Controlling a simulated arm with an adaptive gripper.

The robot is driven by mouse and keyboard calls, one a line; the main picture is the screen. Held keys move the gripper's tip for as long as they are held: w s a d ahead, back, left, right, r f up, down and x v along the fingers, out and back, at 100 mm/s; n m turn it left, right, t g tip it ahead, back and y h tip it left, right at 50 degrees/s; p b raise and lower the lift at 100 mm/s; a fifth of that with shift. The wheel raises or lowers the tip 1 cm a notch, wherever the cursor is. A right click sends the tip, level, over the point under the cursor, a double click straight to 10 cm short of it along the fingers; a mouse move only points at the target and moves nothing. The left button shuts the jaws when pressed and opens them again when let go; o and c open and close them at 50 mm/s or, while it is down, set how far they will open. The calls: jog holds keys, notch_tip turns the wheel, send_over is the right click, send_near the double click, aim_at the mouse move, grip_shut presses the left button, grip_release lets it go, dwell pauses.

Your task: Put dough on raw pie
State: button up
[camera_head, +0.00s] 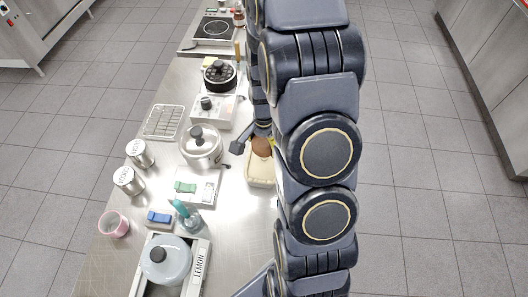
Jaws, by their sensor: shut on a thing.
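My arm crosses the middle of the picture and hides much of the table's right side. My gripper (262,132), dark and small, shows in part at the table's right edge beside the large arm links. It is shut on a brown round thing (262,148), which may be the dough; it is too small and covered to be sure. A dark flat piece (238,147) sticks out to the left.
On the steel table (245,240) stand a white lidded pot (201,150), a black-lidded pan (220,74), a wire rack (163,122), metal canisters (128,181), a pink cup (114,225), a teal bottle (186,214) and a lidded pot (166,262) by a LEMON label.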

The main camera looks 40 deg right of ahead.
aim_at(263, 140)
jog(key=shift+f, duration=2.35)
jog(key=shift+f, duration=0.1)
jog(key=o, duration=1.1)
jog(key=shift+o, duration=0.2)
notch_tip(263, 140, up, 12)
jog(key=shift+r, duration=0.1)
jog(key=s+a+r+n+g, duration=0.1)
jog(key=s+a+r+n, duration=1.3)
jog(key=s, duration=0.3)
jog(key=shift+a+n+g, duration=0.3)
jog(key=shift+a+n, duration=0.6)
